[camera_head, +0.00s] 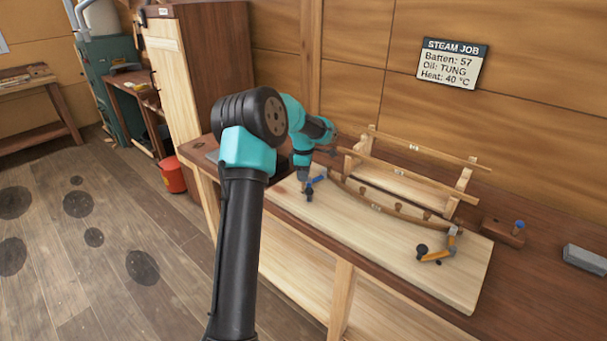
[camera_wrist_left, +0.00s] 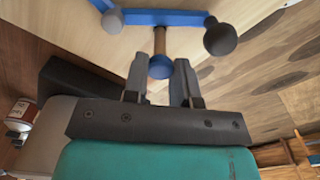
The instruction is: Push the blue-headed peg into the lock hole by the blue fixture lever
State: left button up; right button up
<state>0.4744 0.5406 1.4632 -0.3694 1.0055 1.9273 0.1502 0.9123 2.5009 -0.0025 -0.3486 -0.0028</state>
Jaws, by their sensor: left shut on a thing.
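The blue fixture lever (camera_head: 318,180) is at the near left end of the pale board; it also crosses the top of the left wrist view (camera_wrist_left: 165,17). A black ball knob (camera_wrist_left: 220,38) is at its right end. My left gripper (camera_head: 304,184) points down beside the lever. In the left wrist view its fingers (camera_wrist_left: 160,72) are shut on the blue-headed peg (camera_wrist_left: 160,66). The peg's brown shaft (camera_wrist_left: 159,40) points toward the lever, and its far end meets or overlaps the lever's edge. The lock hole is hidden. My right gripper is not in view.
A curved batten (camera_head: 405,216) lies along the pale board (camera_head: 380,245). An orange lever with a black knob (camera_head: 422,250) is at its right end. A wooden block (camera_head: 500,233) with another blue-headed peg (camera_head: 519,225) and a grey block (camera_head: 586,260) are farther right.

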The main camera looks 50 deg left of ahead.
pick_arm(q)
jog(key=shift+f, duration=0.95)
jog(key=o, duration=0.9)
jog(key=shift+r, duration=4.05)
